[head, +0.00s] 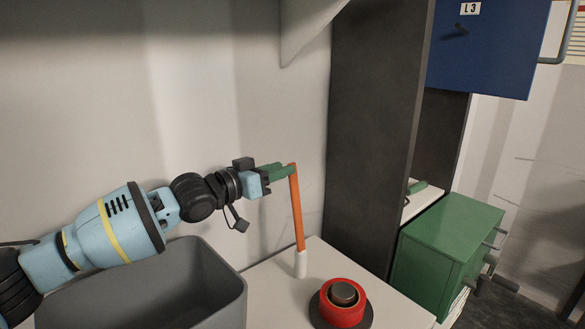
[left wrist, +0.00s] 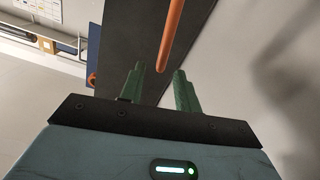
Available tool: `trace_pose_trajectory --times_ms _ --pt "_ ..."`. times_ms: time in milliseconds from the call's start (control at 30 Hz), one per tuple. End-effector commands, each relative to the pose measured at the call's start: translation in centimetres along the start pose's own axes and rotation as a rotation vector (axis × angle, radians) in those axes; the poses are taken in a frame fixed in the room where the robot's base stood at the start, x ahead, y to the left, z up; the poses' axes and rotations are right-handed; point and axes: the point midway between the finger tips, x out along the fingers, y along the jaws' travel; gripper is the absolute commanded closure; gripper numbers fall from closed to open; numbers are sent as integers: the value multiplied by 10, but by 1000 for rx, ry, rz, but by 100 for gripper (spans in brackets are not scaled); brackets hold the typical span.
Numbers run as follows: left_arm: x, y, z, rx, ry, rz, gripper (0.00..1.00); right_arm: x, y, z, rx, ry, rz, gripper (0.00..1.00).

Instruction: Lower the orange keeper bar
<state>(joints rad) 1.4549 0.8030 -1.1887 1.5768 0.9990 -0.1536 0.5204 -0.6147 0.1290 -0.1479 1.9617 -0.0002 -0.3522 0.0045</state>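The orange keeper bar (head: 297,212) stands nearly upright in the head view, with a white piece (head: 300,264) at its foot on the white bench top. My left gripper (head: 288,171) is at the bar's upper end, its green fingers reaching in from the left. In the left wrist view the fingers (left wrist: 159,76) are apart, and the bar (left wrist: 172,32) comes down from the top edge to end between the fingertips. Clear space shows on both sides of it; I cannot tell whether either finger touches it. My right gripper is not in view.
A grey open bin (head: 215,275) sits under my left arm. A red ring with a dark knob (head: 342,303) is on the bench right of the bar's foot. A tall dark panel (head: 372,130) rises behind. A green cabinet (head: 450,245) and a blue box (head: 485,50) are at the right.

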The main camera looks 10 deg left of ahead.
Motion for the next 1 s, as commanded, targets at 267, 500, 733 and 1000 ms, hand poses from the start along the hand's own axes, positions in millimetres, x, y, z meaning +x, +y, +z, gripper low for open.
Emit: trace_pose_trajectory --times_ms 267,500,733,1000 --pt "36 -2 7 -4 -6 -1 67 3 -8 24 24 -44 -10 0" --pt "43 -1 3 -1 -3 -1 67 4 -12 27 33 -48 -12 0" --pt "43 0 2 -1 -2 -1 72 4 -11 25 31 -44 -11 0" --pt "42 0 2 -1 -2 -1 100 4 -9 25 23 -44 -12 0"
